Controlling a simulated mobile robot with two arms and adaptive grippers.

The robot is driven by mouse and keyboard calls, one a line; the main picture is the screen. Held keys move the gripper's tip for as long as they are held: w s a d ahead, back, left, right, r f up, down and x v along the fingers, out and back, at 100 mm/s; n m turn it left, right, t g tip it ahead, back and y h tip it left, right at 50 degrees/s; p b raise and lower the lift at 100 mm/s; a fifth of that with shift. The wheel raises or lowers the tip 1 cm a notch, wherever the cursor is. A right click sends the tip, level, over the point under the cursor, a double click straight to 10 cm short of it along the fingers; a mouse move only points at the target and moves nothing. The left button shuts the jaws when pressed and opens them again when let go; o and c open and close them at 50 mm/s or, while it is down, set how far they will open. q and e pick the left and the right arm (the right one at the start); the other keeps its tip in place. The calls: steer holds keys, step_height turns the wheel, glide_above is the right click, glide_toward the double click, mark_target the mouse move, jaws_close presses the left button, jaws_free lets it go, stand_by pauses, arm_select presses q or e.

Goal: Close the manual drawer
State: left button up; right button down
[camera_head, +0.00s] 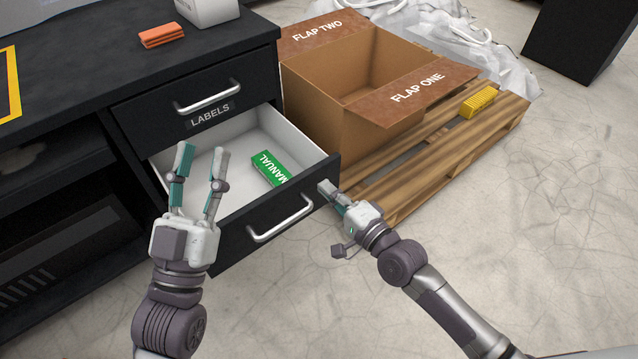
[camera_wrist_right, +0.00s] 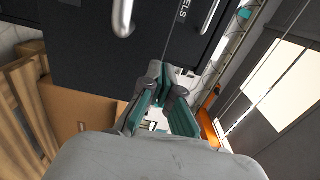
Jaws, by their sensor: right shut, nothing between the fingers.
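The manual drawer (camera_head: 318,152) is pulled open below the closed labels drawer. It has white inner walls, a black front and a silver handle (camera_head: 281,219). A green box marked MANUAL (camera_head: 268,168) lies inside it. My left gripper (camera_head: 202,153) is open and empty, in front of the left part of the drawer in the head view. My right gripper (camera_head: 326,188) is shut and empty, its tips at the right end of the drawer front; I cannot tell if they touch. In the right wrist view the shut fingers (camera_wrist_right: 160,95) show beside the black drawer front (camera_wrist_right: 85,60).
The labels drawer (camera_head: 170,90) and black counter (camera_head: 100,50) are above. An orange sponge-like block (camera_head: 162,36) lies on the counter. An open cardboard box (camera_head: 330,75) stands right of the drawer on a wooden pallet (camera_head: 440,150) with a yellow block (camera_head: 477,101).

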mark_target(312, 174)
arm_select(q)
steer(key=shift+s+a+r+t+h+b, duration=0.15)
steer(key=shift+s+r+t+h+b, duration=0.35)
steer(key=shift+s+r+t, duration=0.9)
arm_select(e)
steer(key=shift+x, duration=1.7)
arm_select(q)
steer(key=shift+r, duration=0.1)
